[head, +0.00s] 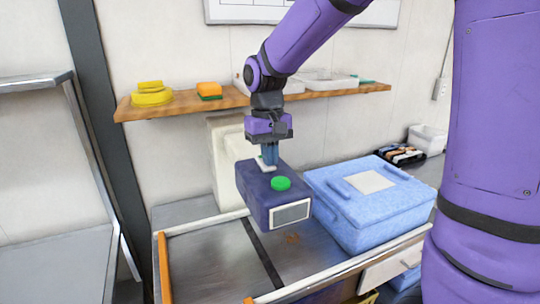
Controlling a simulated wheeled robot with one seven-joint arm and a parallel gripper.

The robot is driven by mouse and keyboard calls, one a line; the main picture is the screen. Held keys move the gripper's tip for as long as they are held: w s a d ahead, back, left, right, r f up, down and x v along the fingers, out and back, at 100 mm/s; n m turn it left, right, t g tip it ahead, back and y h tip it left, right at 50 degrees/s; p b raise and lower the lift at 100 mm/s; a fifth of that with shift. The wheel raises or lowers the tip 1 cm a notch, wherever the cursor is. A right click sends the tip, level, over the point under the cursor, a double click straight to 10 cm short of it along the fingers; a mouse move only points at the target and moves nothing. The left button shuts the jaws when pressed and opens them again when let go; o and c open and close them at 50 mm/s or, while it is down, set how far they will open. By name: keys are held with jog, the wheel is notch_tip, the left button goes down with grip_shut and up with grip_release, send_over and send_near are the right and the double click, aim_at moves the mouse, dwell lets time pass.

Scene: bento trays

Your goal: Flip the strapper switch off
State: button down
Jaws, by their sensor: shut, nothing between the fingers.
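The strapper appears to be the dark blue-purple box (254,199) above the metal table. It has a round green button (281,183) on top and a pale framed panel (290,214) on its front. A small white piece (264,166), possibly the switch, shows at the back of its top. My gripper (270,161) points down at this white piece, behind the green button, with its fingers together and empty. I cannot tell whether the fingertips touch the white piece, or which way a switch is set.
A light blue lidded box (345,232) stands close on the right. A wooden shelf (225,101) with yellow and orange items runs behind my gripper. The metal table (205,262) is clear at front left, with a raised rim. A cream housing (222,170) stands behind the strapper.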

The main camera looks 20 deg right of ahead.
jog(key=shift+w+r, duration=0.35)
jog(key=shift+w, duration=0.3)
jog(key=shift+r, duration=0.1)
notch_tip(320, 180, up, 14)
jog(key=s, duration=0.2)
jog(key=shift+s+f, duration=0.2)
jog(key=shift+s, duration=0.1)
dwell(0.4)
jog(key=s+d+f+t, duration=0.2)
jog(key=s+d+t, duration=0.1)
jog(key=s, duration=0.7)
jog(key=s+d+f+t, duration=0.3)
jog(key=s, duration=0.7)
jog(key=shift+s+d+f+t, duration=0.15)
jog(key=shift+s+f+t, duration=0.15)
jog(key=shift+t, duration=0.1)
